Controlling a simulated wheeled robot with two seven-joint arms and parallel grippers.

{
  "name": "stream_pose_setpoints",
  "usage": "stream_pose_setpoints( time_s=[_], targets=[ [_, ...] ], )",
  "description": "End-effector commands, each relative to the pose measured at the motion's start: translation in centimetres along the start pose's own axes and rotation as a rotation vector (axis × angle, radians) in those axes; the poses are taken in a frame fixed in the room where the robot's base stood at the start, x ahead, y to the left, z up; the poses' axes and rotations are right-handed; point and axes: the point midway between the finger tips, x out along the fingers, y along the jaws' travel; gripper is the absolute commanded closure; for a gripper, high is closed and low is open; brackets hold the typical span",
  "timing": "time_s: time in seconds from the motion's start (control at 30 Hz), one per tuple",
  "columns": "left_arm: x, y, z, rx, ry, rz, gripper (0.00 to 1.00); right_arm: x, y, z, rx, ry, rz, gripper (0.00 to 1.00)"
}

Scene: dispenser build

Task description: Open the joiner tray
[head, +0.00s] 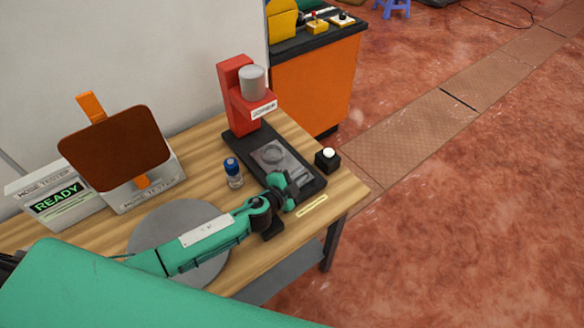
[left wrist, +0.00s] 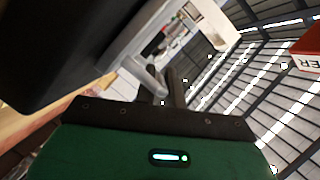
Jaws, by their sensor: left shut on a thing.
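The joiner (head: 240,105) is a red upright machine with a grey cylinder on top, at the back right of the wooden table. Its long dark base holds a grey tray (head: 298,172) with a round recess. My left gripper (head: 291,198) is at the front end of this base and covers part of it. In the left wrist view, a grey handle-like bar (left wrist: 146,74) lies at the dark fingers (left wrist: 168,88), and the gripper is shut on it. The grip itself is hidden in the head view. My right gripper is not in view.
A black box with a white button (head: 327,159) stands right of the base. A small blue-topped bottle (head: 233,173) stands to its left. A grey disc (head: 150,225) lies under my left arm. Two tester boxes, one reading READY (head: 57,204), stand at the left.

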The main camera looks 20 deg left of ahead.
Motion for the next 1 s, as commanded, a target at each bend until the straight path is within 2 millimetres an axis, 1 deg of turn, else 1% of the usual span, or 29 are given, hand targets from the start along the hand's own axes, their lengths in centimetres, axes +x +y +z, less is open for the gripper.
stream_pose_setpoints(
  time_s=[0.2,0.23,0.3,0.33,0.6,0.73,0.87,1.0],
  targets=[
    [0.0,-0.1,0.0,0.002,0.000,-0.001,1.00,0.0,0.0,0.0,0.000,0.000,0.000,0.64],
    [0.0,-0.1,0.0,0.002,0.000,-0.001,0.85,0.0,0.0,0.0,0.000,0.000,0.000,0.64],
    [0.0,-0.1,0.1,0.002,0.000,-0.001,0.71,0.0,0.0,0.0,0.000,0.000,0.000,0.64],
    [0.0,-0.1,0.1,0.002,0.000,-0.001,0.69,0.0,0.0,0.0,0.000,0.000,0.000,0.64],
    [0.0,-0.1,0.0,0.002,0.000,-0.001,0.69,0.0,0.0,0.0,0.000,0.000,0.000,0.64],
    [-0.2,-0.9,-0.4,0.001,0.000,-0.002,0.69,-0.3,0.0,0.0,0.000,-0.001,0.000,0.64],
    [-0.6,-2.7,-1.5,0.003,0.002,-0.003,0.69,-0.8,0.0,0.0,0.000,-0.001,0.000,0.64],
    [-1.2,-5.5,-3.2,0.005,0.006,-0.008,0.69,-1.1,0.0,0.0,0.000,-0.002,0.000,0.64]
  ],
)
